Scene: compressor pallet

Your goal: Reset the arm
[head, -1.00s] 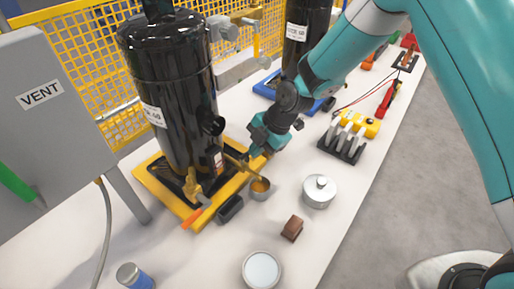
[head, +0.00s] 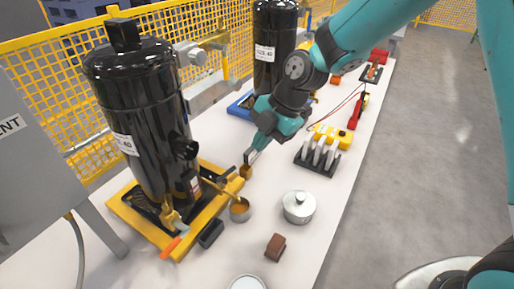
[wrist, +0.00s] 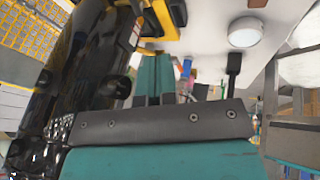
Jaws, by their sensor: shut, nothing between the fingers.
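My gripper (head: 254,155) is teal, shut and empty. It points down beside the right corner of the yellow pallet (head: 190,238), above the white table. In the wrist view its two teal fingers (wrist: 154,75) lie side by side. A black compressor (head: 140,120) stands upright on the pallet, left of my gripper. A small brown-yellow block (head: 246,171) shows just below the fingertips; I cannot tell whether they touch it. My teal arm reaches in from the upper right.
A small metal cup (head: 240,209), a lidded pot (head: 299,206) and a brown block (head: 275,247) stand nearby. A rack of grey pieces (head: 318,155) is to the right. A second black compressor (head: 275,45) and a yellow mesh fence (head: 60,85) are behind.

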